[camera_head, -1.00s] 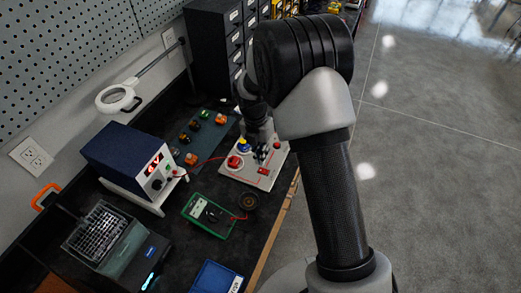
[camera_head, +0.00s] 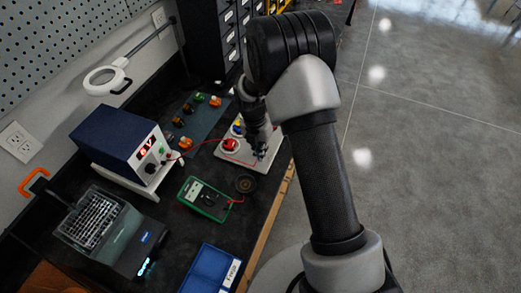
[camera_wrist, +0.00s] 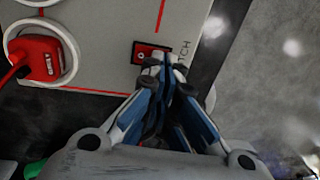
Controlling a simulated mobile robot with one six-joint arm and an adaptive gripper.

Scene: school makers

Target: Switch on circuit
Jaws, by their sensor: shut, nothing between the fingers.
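The circuit board (camera_head: 226,156) is a pale panel on the bench with a red terminal (camera_head: 231,145) and a blue and yellow part (camera_head: 238,127). In the wrist view, the board (camera_wrist: 105,25) carries a red plug (camera_wrist: 40,58) in a round socket, red printed lines and a small red and black switch (camera_wrist: 148,52) beside lettering ending in "TCH". My gripper (camera_wrist: 165,65) is shut and empty. Its fingertips are over the switch's lower edge, partly hiding it; I cannot tell if they touch. In the head view, my gripper (camera_head: 260,152) is over the board's right part and hides the switch.
A blue power supply (camera_head: 125,150) reading about 6 V stands left of the board. A green multimeter (camera_head: 204,198), a black round part (camera_head: 245,183) and a blue bin (camera_head: 212,272) lie nearer. Dark drawers (camera_head: 205,35) stand behind. Open floor lies right.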

